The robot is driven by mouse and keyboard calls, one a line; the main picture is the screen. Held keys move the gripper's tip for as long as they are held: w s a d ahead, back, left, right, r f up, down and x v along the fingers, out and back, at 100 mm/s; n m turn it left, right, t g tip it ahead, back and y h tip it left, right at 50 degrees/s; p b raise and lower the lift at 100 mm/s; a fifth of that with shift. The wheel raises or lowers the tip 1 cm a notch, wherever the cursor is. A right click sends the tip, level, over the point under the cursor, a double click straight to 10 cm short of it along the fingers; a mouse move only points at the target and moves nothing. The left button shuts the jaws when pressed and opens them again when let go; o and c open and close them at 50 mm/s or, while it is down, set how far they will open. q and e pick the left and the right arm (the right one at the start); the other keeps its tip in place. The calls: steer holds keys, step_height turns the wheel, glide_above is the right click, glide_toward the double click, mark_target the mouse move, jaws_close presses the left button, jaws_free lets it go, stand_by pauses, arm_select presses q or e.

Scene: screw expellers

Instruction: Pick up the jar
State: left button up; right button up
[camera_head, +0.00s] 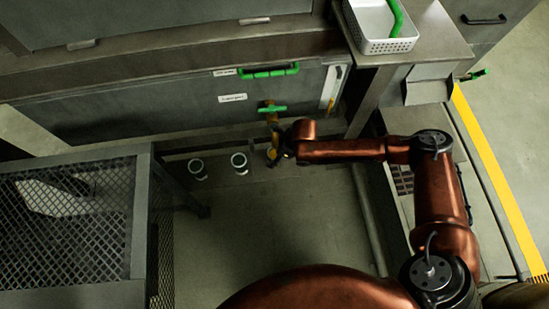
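Two small jars with pale rims stand on the low ledge in front of the grey machine: a left jar (198,169) and a middle jar (239,163). Both look upright and have dark openings. My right arm reaches in from the right, and its small dark gripper (276,151) is at the ledge, to the right of the middle jar and apart from it. A yellowish patch shows at the gripper; I cannot tell whether it is a jar, a spout or a gripper part. The finger opening is too small to make out. My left gripper is not visible.
A green-handled valve (272,108) sits just above my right gripper. A green bar handle (268,71) is on the machine front. A mesh-topped frame (70,225) fills the lower left. A white basket (384,45) stands on the upper-right counter. Floor below the ledge is clear.

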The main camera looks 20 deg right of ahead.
steer(key=c, duration=1.3)
